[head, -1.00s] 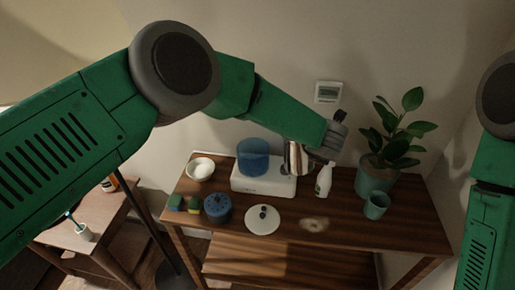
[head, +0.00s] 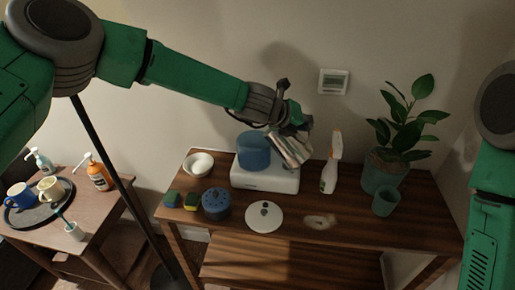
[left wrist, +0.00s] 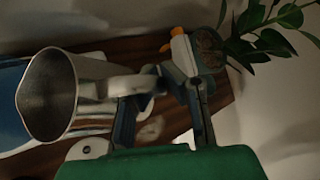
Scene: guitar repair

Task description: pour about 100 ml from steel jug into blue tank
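The steel jug (head: 291,151) is tilted in the head view, beside the right side of the blue tank (head: 253,152). The tank stands on a white base (head: 280,182). My left gripper (head: 296,127) is at the jug's upper right and shut on its handle. In the left wrist view the jug (left wrist: 88,92) shows its open mouth and grey inside, with its handle (left wrist: 122,86) at the fingers (left wrist: 165,92). No stream shows. I cannot tell the liquid level in jug or tank. My right gripper is out of view; only that arm shows at the right edge.
A spray bottle (head: 331,168) stands close right of the base. A plant pot (head: 381,178) and teal cup (head: 386,201) are farther right. A white bowl (head: 198,163), sponges (head: 182,201), blue round object (head: 216,203) and white lid (head: 264,217) lie left and in front.

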